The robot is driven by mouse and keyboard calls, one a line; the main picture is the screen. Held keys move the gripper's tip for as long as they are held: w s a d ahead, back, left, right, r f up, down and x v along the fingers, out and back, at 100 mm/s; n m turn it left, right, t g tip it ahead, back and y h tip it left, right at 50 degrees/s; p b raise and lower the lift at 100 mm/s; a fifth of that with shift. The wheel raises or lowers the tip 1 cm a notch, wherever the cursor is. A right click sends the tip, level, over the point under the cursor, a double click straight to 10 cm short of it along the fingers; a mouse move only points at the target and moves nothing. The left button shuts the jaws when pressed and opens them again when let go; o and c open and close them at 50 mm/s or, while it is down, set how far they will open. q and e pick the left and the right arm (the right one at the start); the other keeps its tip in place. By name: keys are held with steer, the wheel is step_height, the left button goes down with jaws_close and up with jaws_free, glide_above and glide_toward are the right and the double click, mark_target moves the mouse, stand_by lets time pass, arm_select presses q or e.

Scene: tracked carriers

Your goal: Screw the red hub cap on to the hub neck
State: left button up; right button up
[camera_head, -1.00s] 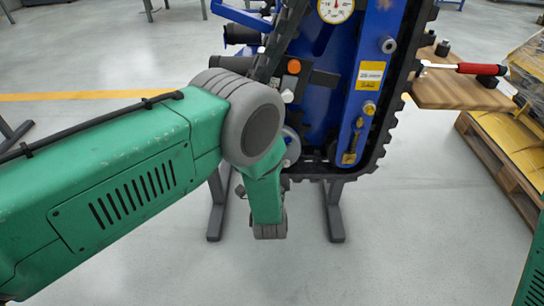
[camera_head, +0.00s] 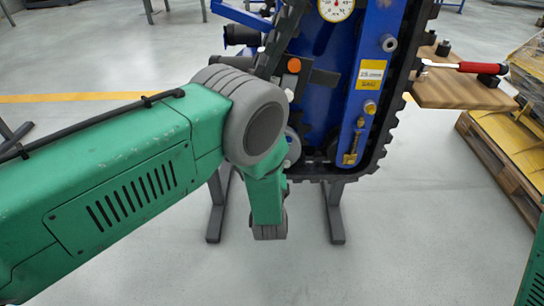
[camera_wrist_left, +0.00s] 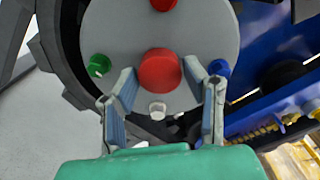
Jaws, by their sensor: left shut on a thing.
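The red hub cap (camera_wrist_left: 160,70) is round and sits at the middle of a pale grey hub disc (camera_wrist_left: 215,35) in the left wrist view. My left gripper (camera_wrist_left: 159,74) has one finger on each side of the cap and is shut on it. The cap hides the hub neck, so I cannot tell how far it is seated. In the head view, my left arm covers the gripper and the cap. My right gripper is not in view.
Green (camera_wrist_left: 99,65), blue (camera_wrist_left: 219,68), white (camera_wrist_left: 157,110) and another red knob ring the disc. A blue tracked carrier (camera_head: 368,75) with a black toothed track stands ahead. A wooden board (camera_head: 460,92) with a red-handled tool (camera_head: 482,68) is at right.

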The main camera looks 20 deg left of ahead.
arm_select(q)
steer(key=o, duration=1.1)
steer(key=v, duration=1.2)
steer(key=s+a+f+n+g+h+p, duration=0.4)
steer(key=s+a+n+g+p, duration=0.2)
steer(key=s+a+n+g, duration=0.3)
steer(key=s+a+r+n+g+p, duration=0.1)
steer(key=s+n+g, duration=0.3)
steer(key=s, duration=0.6)
steer(key=s+a+r+n+g+h+p, duration=0.1)
steer(key=s+a+r+n+g+p, duration=0.1)
steer(key=s+n, duration=0.5)
steer(key=s+a+g, duration=0.1)
steer(key=s, duration=0.2)
steer(key=shift+a+g, duration=0.25)
steer(key=shift+g, duration=0.15)
